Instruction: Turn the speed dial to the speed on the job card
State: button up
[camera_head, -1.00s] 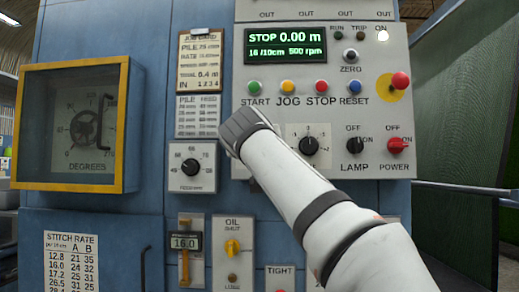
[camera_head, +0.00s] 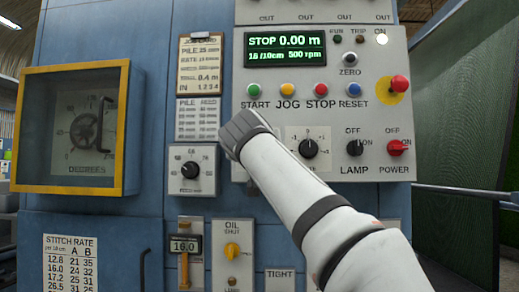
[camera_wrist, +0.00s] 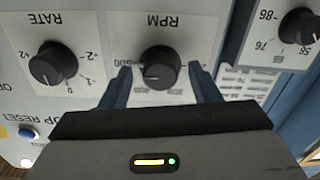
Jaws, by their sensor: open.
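The RPM speed dial (camera_wrist: 160,68) is a black round knob on a light plate, upside down in the wrist view. Its white mark points to the left there, near small partly legible numbers. My gripper (camera_wrist: 161,76) is open, with one blue finger on each side of the knob; I cannot tell whether they touch it. In the head view my gripper (camera_head: 243,130) covers this dial. The job card (camera_head: 200,65) hangs on a clipboard at upper left, its lines mostly too blurred to read. The green display (camera_head: 285,47) reads STOP 0.00 m and 500 rpm.
The RATE dial (camera_wrist: 52,65) is beside the RPM dial; it also shows in the head view (camera_head: 308,148). A separate numbered dial (camera_head: 191,170) sits lower left. A button row (camera_head: 287,89), red mushroom button (camera_head: 400,84), LAMP knob (camera_head: 354,147) and POWER knob (camera_head: 397,147) are nearby.

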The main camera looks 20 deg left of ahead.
jog(key=b+v, duration=0.1)
jog(key=v, duration=0.6)
jog(key=shift+s, duration=0.4)
jog(key=shift+d, duration=0.15)
jog(key=w+d+f+g+h+p, duration=0.2)
jog(key=d+f+g+p, duration=0.1)
jog(key=d+p, duration=0.4)
jog(key=w+d+f+g+h+p, duration=0.2)
jog(key=d+p, duration=0.5)
jog(key=d, duration=0.1)
jog(key=s+d+f+m+g+h+p, duration=0.1)
jog(key=s+d+f+g+p, duration=0.15)
jog(key=d+p, duration=0.3)
jog(key=s+d+f+m+g+p, duration=0.1)
jog(key=s+d+f+g+p, duration=0.1)
jog(key=s+d+f+p, duration=0.3)
jog(key=s+d+f+g+p, duration=0.1)
jog(key=s+d+f+p, duration=0.1)
jog(key=s, duration=0.3)
jog(key=s+d+f+m+g+p, duration=0.1)
jog(key=s+d+f+g+p, duration=0.1)
jog(key=s+d+f+p, duration=0.1)
jog(key=s+d+f+m+g+y+p, duration=0.1)
jog(key=s+d+f+g+p, duration=0.1)
jog(key=s+d+p, duration=0.2)
jog(key=s+p, duration=0.2)
jog(key=s, duration=0.2)
jog(key=shift+s+f, duration=0.2)
jog(key=shift+f, duration=0.05)
